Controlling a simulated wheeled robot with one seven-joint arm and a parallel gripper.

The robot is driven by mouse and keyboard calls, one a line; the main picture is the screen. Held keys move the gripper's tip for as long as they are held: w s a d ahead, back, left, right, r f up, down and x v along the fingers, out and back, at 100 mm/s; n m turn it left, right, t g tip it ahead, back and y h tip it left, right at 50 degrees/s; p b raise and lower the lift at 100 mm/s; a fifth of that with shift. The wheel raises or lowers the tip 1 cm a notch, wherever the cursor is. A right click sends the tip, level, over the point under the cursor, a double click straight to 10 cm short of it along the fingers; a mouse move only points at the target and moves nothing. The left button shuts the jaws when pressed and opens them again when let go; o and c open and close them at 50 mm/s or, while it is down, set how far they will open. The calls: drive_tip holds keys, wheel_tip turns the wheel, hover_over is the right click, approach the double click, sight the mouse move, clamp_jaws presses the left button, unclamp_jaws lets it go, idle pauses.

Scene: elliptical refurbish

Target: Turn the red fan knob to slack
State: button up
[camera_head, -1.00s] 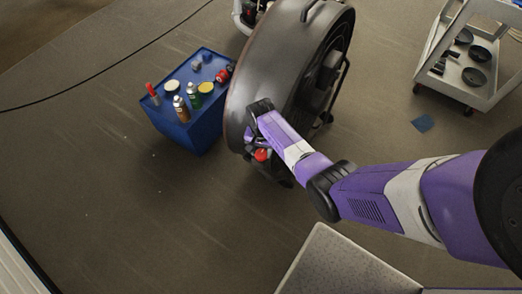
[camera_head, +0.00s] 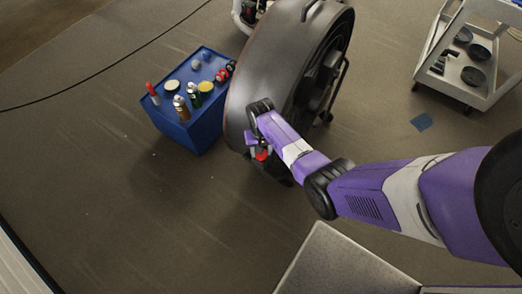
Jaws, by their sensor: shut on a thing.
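The large dark round drum fan (camera_head: 262,82) stands on the floor in the upper middle of the head view. The red fan knob (camera_head: 262,155) shows as a small red spot at the fan's lower front side. My gripper (camera_head: 258,150) is at the knob, at the end of my purple and white arm, and is shut on it. The wrist and fingers partly cover the knob, so its angle cannot be read.
A blue box (camera_head: 203,133) with cans, jars and red tools on top stands left of the fan. A white cart (camera_head: 478,85) with dark round parts is at the upper right. A grey padded surface (camera_head: 340,270) is at the bottom. Open floor lies left and below.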

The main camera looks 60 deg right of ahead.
drive_tip(key=o, duration=1.4)
drive_tip(key=shift+c, duration=0.2)
